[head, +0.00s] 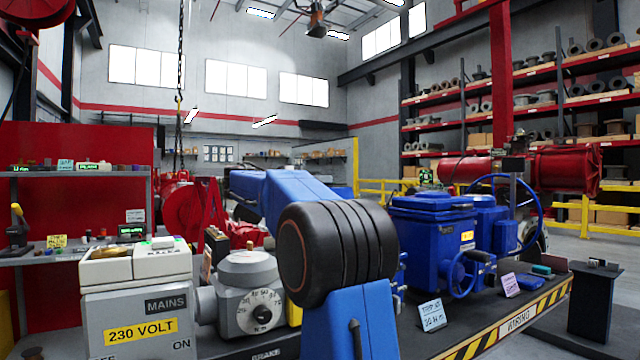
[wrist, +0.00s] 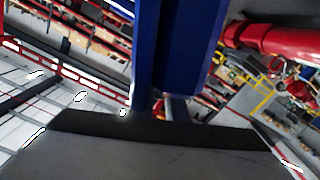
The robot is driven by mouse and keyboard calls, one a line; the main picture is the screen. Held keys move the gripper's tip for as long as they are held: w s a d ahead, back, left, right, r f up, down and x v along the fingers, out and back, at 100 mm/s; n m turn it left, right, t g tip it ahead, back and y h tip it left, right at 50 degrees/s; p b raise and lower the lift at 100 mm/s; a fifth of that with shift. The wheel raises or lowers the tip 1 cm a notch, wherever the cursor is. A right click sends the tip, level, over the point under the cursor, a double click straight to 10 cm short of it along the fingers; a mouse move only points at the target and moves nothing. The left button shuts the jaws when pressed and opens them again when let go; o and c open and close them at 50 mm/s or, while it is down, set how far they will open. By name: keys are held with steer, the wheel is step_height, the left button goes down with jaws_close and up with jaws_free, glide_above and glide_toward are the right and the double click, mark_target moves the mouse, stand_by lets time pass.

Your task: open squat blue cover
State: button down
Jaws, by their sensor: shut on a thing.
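The squat blue cover (head: 422,201) tops the larger blue actuator (head: 428,240) on the bench, right of my arm in the head view. It looks level there. My gripper is hidden behind my blue arm in the head view. In the wrist view, the dark body of my gripper (wrist: 165,128) spans the lower part. Tall blue surfaces rise close in front of it. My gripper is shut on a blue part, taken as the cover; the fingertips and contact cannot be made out.
A blue handwheel (head: 460,275) sticks out at the actuator's front, and a larger one (head: 515,215) stands at right. A grey dial unit (head: 250,295) and a MAINS box (head: 138,300) stand at left. Small cards (head: 431,315) line the bench's front edge.

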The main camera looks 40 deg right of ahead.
steer(key=s+m, duration=0.1)
steer(key=s+r+m, duration=0.1)
steer(key=s, duration=0.1)
steer(key=s+a, duration=0.1)
steer(key=shift+s+r+m, duration=0.2)
steer(key=shift+r+m, duration=0.2)
steer(key=c, duration=1.8)
jaws_free()
steer(key=shift+o, duration=0.2)
steer(key=shift+a, duration=0.1)
steer(key=v, duration=1.7)
steer(key=shift+w, duration=0.15)
steer(key=shift+a, duration=0.1)
